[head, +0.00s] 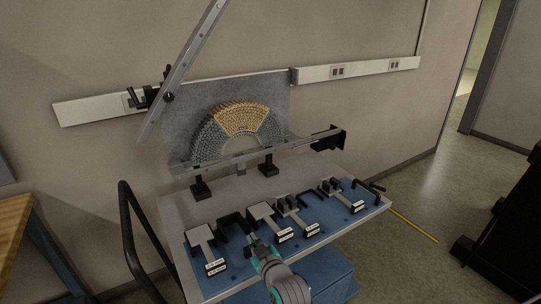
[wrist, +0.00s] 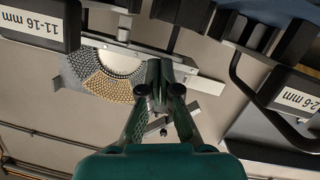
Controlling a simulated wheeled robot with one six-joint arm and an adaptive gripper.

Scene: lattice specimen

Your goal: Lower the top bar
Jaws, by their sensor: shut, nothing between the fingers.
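The top bar (head: 187,62) is a long grey metal bar, raised and steeply tilted at the left of the lattice specimen in the head view. A black clamp with a handle (head: 152,98) is beside its lower part. The arch-shaped lattice specimen (head: 206,131), grey with a tan middle section, stands above a nearly level lower bar (head: 225,161). The specimen also shows upside down in the wrist view (wrist: 108,85). My gripper (head: 254,243) is over the front of the bench, apart from the top bar. Its green fingers (wrist: 160,78) are together and empty.
Labelled blocks (head: 263,215) and black U-shaped pieces lie on the blue mat (head: 240,273) near my gripper. Two black supports stand under the lower bar, and a black piece (head: 328,138) is at its right end. A black rail (head: 130,230) rises at the left.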

